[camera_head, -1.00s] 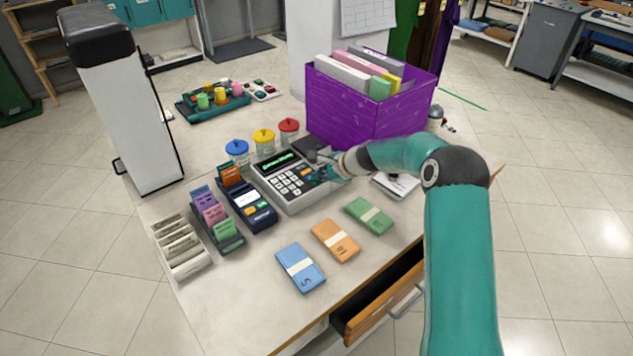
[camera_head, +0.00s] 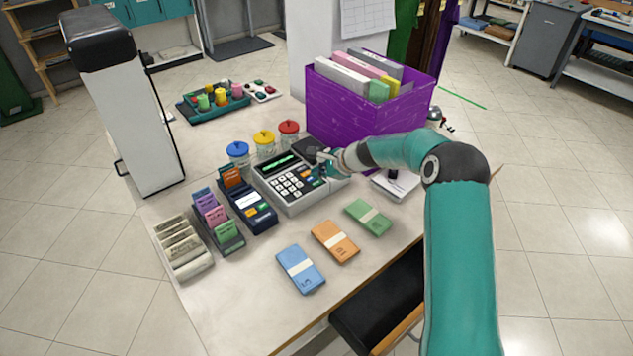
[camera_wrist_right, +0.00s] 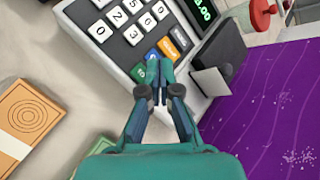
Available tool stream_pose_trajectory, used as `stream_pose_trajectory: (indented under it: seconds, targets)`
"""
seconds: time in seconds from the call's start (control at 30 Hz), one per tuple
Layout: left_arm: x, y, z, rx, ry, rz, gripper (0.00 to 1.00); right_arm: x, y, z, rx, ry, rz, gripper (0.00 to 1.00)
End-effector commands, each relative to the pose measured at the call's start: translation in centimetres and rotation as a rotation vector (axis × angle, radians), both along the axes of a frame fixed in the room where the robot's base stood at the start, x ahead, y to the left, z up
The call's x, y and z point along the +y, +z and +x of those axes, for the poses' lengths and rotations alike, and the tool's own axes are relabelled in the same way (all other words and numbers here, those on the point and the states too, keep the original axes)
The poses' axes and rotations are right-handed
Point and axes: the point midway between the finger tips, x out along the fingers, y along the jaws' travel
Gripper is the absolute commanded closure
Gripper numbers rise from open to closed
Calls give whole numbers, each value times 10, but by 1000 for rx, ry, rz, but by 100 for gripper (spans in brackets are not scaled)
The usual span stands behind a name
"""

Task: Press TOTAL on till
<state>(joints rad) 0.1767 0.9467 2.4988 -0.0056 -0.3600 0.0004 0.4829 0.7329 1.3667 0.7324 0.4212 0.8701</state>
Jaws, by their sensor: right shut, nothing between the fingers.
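The till (camera_head: 290,186) is a grey-white machine on the counter with a lit green display, white number keys and coloured keys on its right side. My right gripper (camera_head: 322,170) is over its right side, fingers shut and empty. In the right wrist view, the shut fingertips (camera_wrist_right: 158,62) are at the coloured keys: a green key (camera_wrist_right: 139,72), a blue key (camera_wrist_right: 153,55) and orange keys (camera_wrist_right: 168,48). The fingers partly cover these keys, so I cannot read which one is TOTAL or tell whether the tips touch. My left gripper is out of view.
A purple crate (camera_head: 345,122) of folders stands behind the till. A card terminal (camera_head: 247,208) is on its left. Banknote bundles, blue (camera_head: 300,268), orange (camera_head: 335,241) and green (camera_head: 368,217), lie in front. A drawer (camera_head: 380,305) stands open at the front edge.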

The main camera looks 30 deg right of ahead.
Motion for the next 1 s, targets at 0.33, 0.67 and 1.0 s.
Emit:
stream_pose_trajectory:
  seconds: [0.33,0.67,1.0]
  targets:
    - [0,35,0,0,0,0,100,0,40,0,-1,-1,0,100]
    - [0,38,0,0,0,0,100,0,43,0,-1,1,1,100]
    - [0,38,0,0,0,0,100,0,44,0,-1,1,1,100]
